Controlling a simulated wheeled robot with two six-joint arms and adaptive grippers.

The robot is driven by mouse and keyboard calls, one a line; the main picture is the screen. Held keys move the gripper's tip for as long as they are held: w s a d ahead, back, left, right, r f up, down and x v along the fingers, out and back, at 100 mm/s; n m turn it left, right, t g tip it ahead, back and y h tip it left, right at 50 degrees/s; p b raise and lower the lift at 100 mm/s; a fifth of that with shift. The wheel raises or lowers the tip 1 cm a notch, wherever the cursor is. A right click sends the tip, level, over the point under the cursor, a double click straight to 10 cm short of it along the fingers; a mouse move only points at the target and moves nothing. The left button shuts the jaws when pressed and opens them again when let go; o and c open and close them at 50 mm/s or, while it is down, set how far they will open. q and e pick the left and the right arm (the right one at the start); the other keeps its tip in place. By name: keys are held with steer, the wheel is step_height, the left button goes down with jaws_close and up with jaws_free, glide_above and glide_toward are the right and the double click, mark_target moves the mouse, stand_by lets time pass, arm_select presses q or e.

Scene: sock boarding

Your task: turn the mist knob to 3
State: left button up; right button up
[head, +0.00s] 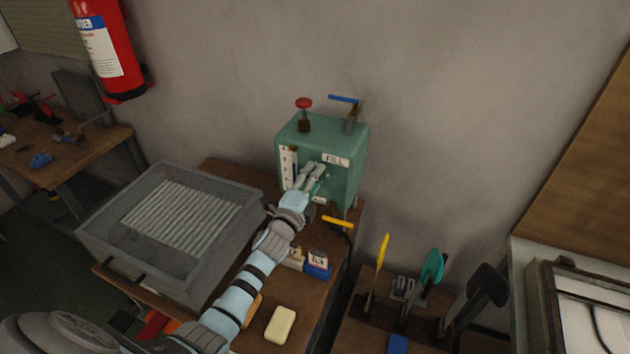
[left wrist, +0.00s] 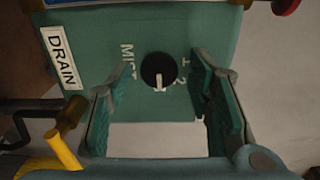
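The mist knob (left wrist: 158,69) is a round black knob with a white pointer mark, on the front of a green box (head: 350,178). In the left wrist view its pointer is toward the bottom of the picture. The word MIST stands to its left and the figures 1 and 2 to its right; I see no 3. My left gripper (head: 313,174) is at the box front, fingers apart on either side of the knob, with no clear contact. In the head view the gripper hides the knob. My right gripper is in neither view.
A red valve (head: 304,103) and a blue-handled valve (head: 345,99) top the box; a yellow drain handle (head: 338,222) is below. A grey tray (head: 103,237) with white rods stands left. A yellow block (head: 281,325) and several upright tools are nearer and to the right.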

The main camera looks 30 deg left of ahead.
arm_select(q)
steer(key=shift+s, duration=0.15)
steer(key=s, duration=1.1)
steer(key=shift+s+d, duration=0.3)
steer(key=shift+s, duration=0.1)
steer(key=shift+w, duration=0.1)
steer(key=shift+d+f, duration=0.1)
